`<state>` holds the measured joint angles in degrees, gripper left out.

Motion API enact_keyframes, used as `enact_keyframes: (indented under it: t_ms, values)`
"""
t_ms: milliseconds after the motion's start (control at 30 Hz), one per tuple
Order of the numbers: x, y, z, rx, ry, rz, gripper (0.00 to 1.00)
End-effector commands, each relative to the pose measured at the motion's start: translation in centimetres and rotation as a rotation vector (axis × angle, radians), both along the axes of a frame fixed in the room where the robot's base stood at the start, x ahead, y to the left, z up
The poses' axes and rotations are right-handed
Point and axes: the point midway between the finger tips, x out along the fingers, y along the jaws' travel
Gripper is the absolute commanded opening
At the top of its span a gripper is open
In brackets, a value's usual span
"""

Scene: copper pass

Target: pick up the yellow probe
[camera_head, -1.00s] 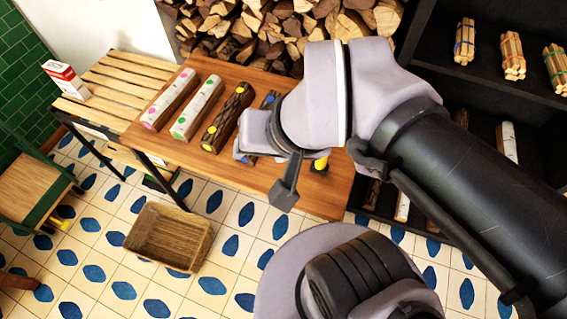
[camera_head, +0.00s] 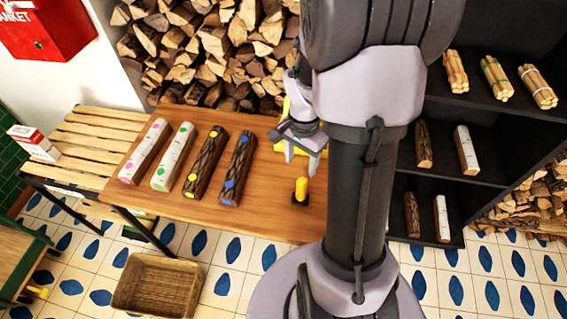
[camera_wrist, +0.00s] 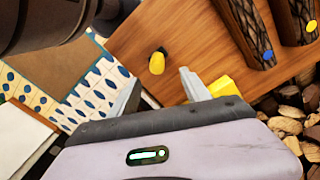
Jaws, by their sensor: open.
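A small yellow piece with a black foot (camera_head: 301,190), which looks like the yellow probe, stands near the wooden table's front edge. In the wrist view the yellow-and-black piece (camera_wrist: 157,63) stands beyond my fingertips, apart from them. My gripper (camera_head: 301,161) is open and empty above the table, farther back than this piece. Its two fingers also show in the wrist view (camera_wrist: 160,92). A second yellow thing (camera_wrist: 223,86) lies beside one finger. In the head view it is partly hidden behind my gripper and arm, so its shape is unclear.
Several marked logs lie in a row on the table (camera_head: 228,214), left of my gripper; the nearest has blue dots (camera_head: 236,168). Stacked firewood (camera_head: 205,60) stands behind. A dark shelf (camera_head: 440,182) is at right, a basket (camera_head: 155,286) on the floor.

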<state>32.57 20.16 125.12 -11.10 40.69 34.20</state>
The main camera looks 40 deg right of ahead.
Motion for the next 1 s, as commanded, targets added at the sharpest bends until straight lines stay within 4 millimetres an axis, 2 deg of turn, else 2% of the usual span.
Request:
enact_keyframes:
  t_ms: [33, 100, 200, 267, 467, 700, 900, 1000]
  values:
    - [-0.1, 0.1, -2.4, 0.003, 0.005, 0.001, 0.56]
    - [-0.1, 0.1, -4.5, 0.003, 0.004, 0.001, 0.56]
    - [-0.2, 0.1, -7.1, 0.002, 0.003, 0.002, 0.56]
    - [-0.1, 0.0, -8.1, 0.002, 0.001, 0.002, 0.56]
    - [-0.3, -0.1, -9.8, 0.001, 0.0, 0.002, 0.56]
    - [-0.8, -0.5, -14.2, 0.001, 0.0, 0.004, 0.56]
    - [-0.8, -0.5, -14.1, 0.0, -0.001, 0.004, 0.56]
    - [-0.8, -0.5, -14.1, 0.0, -0.001, 0.004, 0.36]
